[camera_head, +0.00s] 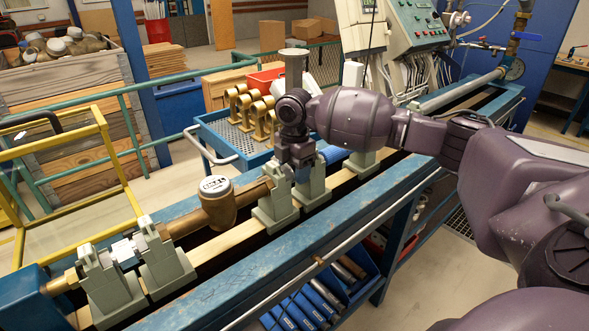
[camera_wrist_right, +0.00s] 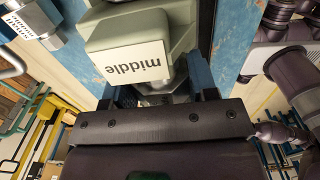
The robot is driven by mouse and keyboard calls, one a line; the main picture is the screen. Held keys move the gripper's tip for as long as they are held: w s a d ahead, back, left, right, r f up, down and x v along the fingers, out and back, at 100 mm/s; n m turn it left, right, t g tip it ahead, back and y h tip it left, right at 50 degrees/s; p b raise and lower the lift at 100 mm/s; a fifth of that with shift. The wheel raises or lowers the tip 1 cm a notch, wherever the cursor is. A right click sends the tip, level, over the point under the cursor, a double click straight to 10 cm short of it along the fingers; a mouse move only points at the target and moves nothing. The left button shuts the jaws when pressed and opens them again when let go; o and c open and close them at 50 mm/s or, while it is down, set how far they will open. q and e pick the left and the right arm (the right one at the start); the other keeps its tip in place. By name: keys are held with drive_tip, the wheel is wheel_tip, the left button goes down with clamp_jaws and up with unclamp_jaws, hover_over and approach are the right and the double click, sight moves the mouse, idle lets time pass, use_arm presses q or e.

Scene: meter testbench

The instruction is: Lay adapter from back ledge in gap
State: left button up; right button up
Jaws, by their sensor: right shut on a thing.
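My right gripper (camera_head: 300,168) is low over the middle of the bench, at the pair of grey-green supports (camera_head: 275,198) right of the brass meter (camera_head: 217,200). It is shut on the adapter, which is mostly hidden by the gripper and supports. In the right wrist view, the dark fingers (camera_wrist_right: 160,98) reach down beside a support labelled "middle" (camera_wrist_right: 127,62), with a small grey part between them. I cannot tell whether the adapter rests in the gap. Another light adapter (camera_head: 126,253) sits between the left supports (camera_head: 110,283). My left gripper is out of view.
The blue front rail (camera_head: 270,262) runs along the near side.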

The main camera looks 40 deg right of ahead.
drive_tip(key=shift+f, duration=0.35)
idle(0.5)
drive_tip(key=o, duration=1.2)
